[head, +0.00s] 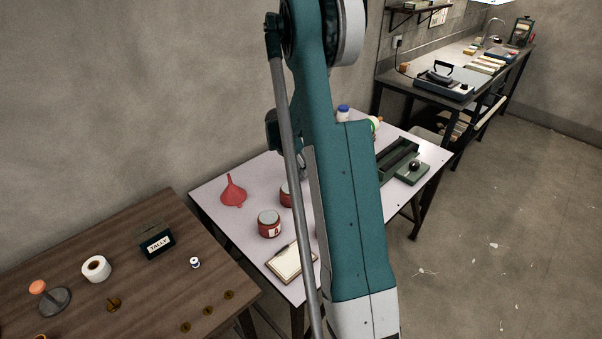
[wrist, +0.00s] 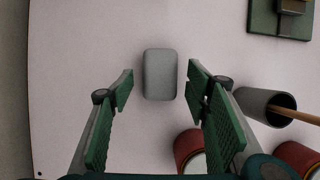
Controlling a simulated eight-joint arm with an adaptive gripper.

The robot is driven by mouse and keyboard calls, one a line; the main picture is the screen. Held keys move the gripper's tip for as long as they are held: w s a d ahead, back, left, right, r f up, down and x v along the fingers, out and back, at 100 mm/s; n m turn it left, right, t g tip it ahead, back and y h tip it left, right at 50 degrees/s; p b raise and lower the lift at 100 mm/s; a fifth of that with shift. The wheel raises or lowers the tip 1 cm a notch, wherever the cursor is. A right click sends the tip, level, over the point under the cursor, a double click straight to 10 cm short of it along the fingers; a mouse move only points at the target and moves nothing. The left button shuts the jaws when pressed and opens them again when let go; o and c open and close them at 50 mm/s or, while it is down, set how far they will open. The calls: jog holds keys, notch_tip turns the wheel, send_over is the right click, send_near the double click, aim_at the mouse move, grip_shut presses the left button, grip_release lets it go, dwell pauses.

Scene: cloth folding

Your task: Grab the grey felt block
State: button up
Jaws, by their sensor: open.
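The grey felt block (wrist: 160,75) lies on the pale table in the wrist view, a rounded upright rectangle near the middle. My gripper (wrist: 161,82) is open, with its green-padded fingers to the left and right of the block. The block's lower part sits between the fingertips, with a visible gap on the left side and a smaller one on the right. I cannot tell how high the fingers are above the table. In the head view my teal arm hides the block and the gripper.
A grey cup (wrist: 262,106) with a stick in it and red jars (wrist: 188,147) stand close to the right finger.

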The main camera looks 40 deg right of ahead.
jog(key=shift+b+x, duration=0.55)
jog(key=shift+x, duration=1.5)
jog(key=shift+c, duration=0.7)
jog(key=c, duration=0.8)
